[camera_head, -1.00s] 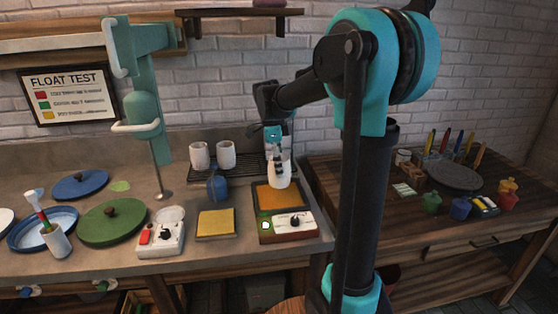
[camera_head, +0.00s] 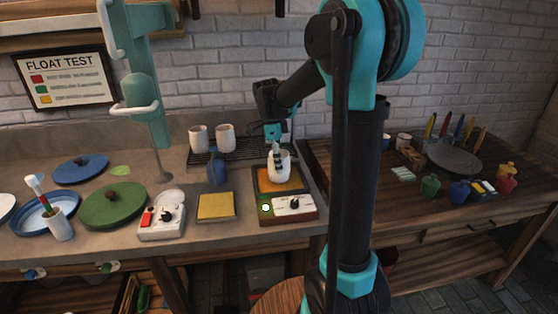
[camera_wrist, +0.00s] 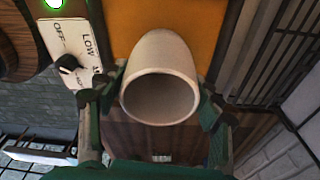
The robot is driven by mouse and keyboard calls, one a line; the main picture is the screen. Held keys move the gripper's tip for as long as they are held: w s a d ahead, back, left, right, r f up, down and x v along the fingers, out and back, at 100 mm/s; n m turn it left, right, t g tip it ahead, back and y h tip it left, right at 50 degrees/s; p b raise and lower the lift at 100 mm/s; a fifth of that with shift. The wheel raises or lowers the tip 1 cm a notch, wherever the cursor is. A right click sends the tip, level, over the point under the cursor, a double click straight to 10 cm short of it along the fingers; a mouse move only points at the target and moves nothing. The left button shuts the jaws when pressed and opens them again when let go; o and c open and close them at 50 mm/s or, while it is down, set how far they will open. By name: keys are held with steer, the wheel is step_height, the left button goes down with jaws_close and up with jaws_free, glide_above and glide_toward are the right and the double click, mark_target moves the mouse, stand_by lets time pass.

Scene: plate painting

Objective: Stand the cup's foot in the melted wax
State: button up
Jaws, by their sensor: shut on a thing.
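A white cup (camera_head: 280,168) is upright between the fingers of my gripper (camera_head: 278,156), over the back part of the wax tray. The melted wax (camera_head: 288,188) is an orange-yellow square in a dark frame. In the wrist view the cup (camera_wrist: 160,98) shows its open mouth, with a finger on each side, and the wax (camera_wrist: 190,22) lies behind it. The cup's foot is hidden in the wrist view. I cannot tell whether it touches the wax.
The warmer's control box (camera_head: 290,208), with a dial and lit lamp, adjoins the wax. A yellow sponge-like block (camera_head: 216,207) lies to the left. Two cups (camera_head: 225,137) stand on a dark rack behind. A blue jar (camera_head: 217,168) is close by.

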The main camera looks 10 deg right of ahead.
steer(key=shift+f, duration=0.4)
stand_by(0.5)
stand_by(1.1)
steer(key=shift+r, duration=2.55)
steer(key=shift+r, duration=2)
steer(key=shift+s, duration=0.15)
